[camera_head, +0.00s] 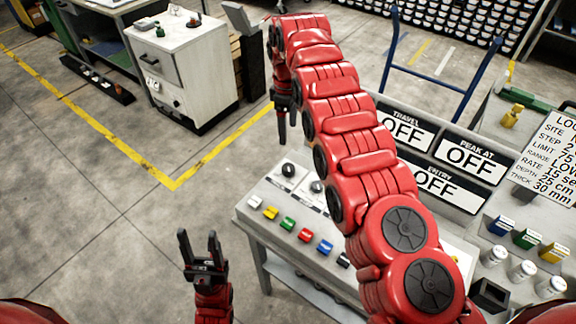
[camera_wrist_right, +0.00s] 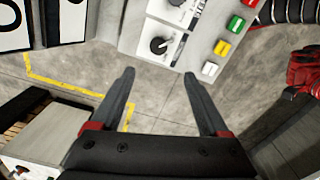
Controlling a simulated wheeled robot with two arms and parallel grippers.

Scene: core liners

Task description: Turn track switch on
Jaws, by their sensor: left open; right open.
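A grey control panel (camera_head: 262,222) carries black rotary knobs on white plates. One knob (camera_head: 288,170) is near its left end, with another (camera_head: 317,187) beside it. The right wrist view shows a black knob (camera_wrist_right: 159,45) with a pale pointer line, just beyond my fingertips, and part of another knob (camera_wrist_right: 177,3). The labels are too small to read, so I cannot tell which knob is the track switch. My right gripper (camera_head: 285,128) is open and empty by the panel's left end; its jaws (camera_wrist_right: 160,76) are apart. My left gripper (camera_head: 200,248) is open over the floor.
Coloured buttons (camera_head: 288,223) line the panel's front. Display signs (camera_head: 403,131) behind it read OFF. My right arm hides part of the panel and signs. A white cabinet (camera_head: 185,65) stands at upper left. The floor left of the panel is clear.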

